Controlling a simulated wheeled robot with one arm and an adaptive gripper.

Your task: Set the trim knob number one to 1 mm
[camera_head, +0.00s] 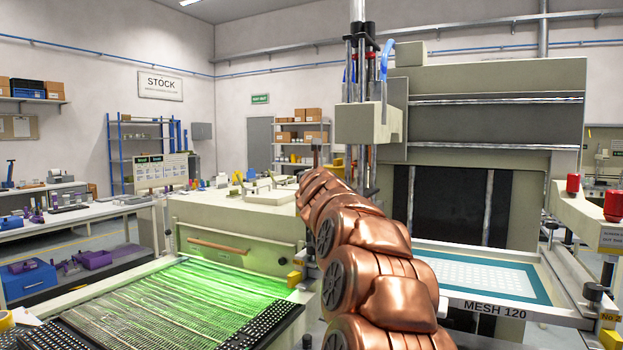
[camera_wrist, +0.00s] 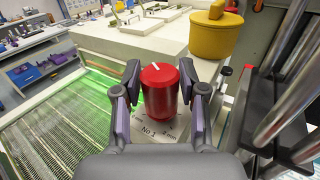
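The red trim knob (camera_wrist: 160,92) stands upright in the middle of the wrist view. A short white mark on its top points to the far side, tilted slightly left. The plate (camera_wrist: 152,133) under it reads "No 1", with partly hidden "mm" lettering at the lower right. My gripper (camera_wrist: 160,80) has one finger on each side of the knob, very close to its sides. I cannot tell whether the pads touch it. In the head view my copper-coloured arm reaches forward, and I cannot make out this knob there.
A yellow knob or cap (camera_wrist: 215,30) is beyond the red one to the right, near metal rods (camera_wrist: 295,70). A green-lit mesh bed (camera_head: 165,305) lies left.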

